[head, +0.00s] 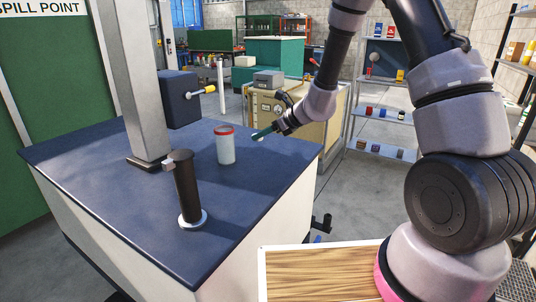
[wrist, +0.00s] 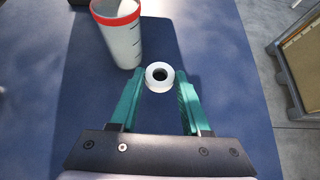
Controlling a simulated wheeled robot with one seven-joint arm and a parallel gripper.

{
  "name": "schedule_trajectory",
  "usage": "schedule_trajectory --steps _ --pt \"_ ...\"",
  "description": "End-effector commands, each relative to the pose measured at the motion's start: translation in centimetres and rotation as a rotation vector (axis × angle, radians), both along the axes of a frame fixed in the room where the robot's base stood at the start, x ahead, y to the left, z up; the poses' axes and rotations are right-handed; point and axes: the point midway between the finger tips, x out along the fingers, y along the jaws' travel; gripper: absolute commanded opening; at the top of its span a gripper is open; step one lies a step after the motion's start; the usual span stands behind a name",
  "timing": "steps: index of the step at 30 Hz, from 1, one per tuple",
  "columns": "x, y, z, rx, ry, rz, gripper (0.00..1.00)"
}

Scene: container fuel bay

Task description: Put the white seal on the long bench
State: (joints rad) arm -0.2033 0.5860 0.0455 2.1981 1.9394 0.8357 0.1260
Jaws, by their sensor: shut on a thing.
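The white seal (wrist: 159,77) is a small white ring with a dark hole. My gripper (wrist: 160,92) has its green fingers shut on it, and the seal sits at the fingertips. In the head view my gripper (head: 264,133) is over the right part of a large bench with a dark blue top (head: 130,215). The seal is very small in the head view. I cannot tell for sure whether it touches the bench top. Which surface is named the long bench is not marked.
A clear cup with a red rim (head: 225,146) stands on the blue top, just left of my gripper. A black cylinder on a white base (head: 187,190) and a grey post (head: 135,75) stand farther left. The front of the top is clear. A wooden surface (head: 320,276) is at the bottom.

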Motion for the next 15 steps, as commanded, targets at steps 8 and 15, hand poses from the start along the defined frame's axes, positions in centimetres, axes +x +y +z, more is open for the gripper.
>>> schedule_trajectory --steps 8,15 --pt "0.0 -0.1 -3.7 -0.001 0.002 -0.002 0.0" --pt "0.0 -0.1 -7.1 0.0 0.003 -0.004 0.0"
